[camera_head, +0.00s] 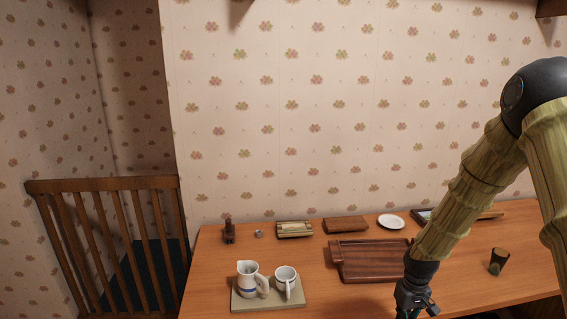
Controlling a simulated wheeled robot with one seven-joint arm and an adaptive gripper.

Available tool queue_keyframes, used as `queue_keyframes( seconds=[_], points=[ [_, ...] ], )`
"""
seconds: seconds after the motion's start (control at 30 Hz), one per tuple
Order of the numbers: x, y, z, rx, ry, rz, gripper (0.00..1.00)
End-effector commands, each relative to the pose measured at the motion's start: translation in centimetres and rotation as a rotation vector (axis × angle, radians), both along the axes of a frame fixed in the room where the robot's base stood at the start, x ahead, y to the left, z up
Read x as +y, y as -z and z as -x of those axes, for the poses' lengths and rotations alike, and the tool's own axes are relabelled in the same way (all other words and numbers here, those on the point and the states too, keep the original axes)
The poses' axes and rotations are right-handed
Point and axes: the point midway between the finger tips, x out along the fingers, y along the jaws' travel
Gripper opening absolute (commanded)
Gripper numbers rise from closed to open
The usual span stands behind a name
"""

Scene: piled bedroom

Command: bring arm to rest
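My arm comes in from the right in the head view, with bamboo-textured links and dark joints. It bends down over the wooden desk (212,262). My gripper (416,312) hangs at the bottom edge, in front of the brown wooden tray (372,262). Its fingertips are small, dark and partly cut off by the frame, so I cannot tell whether it is open or shut. I see nothing clearly held in it.
A white pitcher (247,280) and a white mug (285,280) stand on a greenish board (268,303). A dark cup (498,261) stands right of my gripper. A white plate (391,221) and small boxes line the wall. A slatted wooden crib (110,240) is left.

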Motion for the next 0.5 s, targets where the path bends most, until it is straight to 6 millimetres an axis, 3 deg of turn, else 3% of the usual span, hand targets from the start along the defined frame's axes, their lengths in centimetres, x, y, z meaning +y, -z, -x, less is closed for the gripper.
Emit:
queue_keyframes(
  seconds=[0.27,0.37,0.5],
  points=[
    [2.8,5.5,4.3,0.005,0.013,-0.018,0.0],
    [4.1,8.2,6.9,0.006,0.022,-0.025,0.0],
    [6.5,12.8,12.5,0.01,0.047,-0.036,0.0]
  ],
)
